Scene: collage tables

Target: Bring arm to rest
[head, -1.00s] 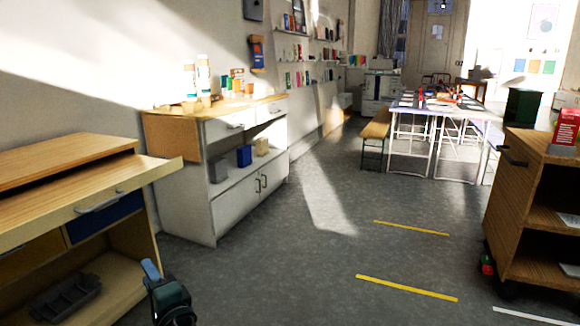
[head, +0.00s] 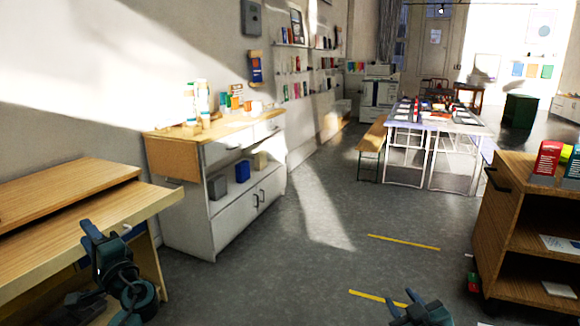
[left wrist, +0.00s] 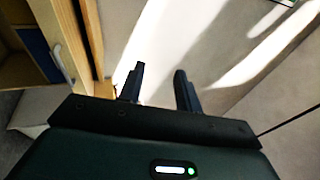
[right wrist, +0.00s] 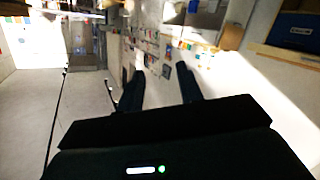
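My left gripper (head: 92,232) is at the lower left in the head view, in front of the wooden desk's drawer edge. In the left wrist view its two fingers (left wrist: 159,85) stand apart with nothing between them. My right gripper (head: 408,306) is at the bottom edge in the head view, above the grey floor, partly cut off. In the right wrist view its two fingers (right wrist: 158,85) stand apart and empty. Both grippers are clear of any object that I can make out.
The wooden desk (head: 60,190) is close at the left, beside a white cabinet (head: 235,215) with bottles on top. A wooden shelf cart (head: 510,220) stands at the right. The grey floor (head: 320,270) between them is free, with yellow lines.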

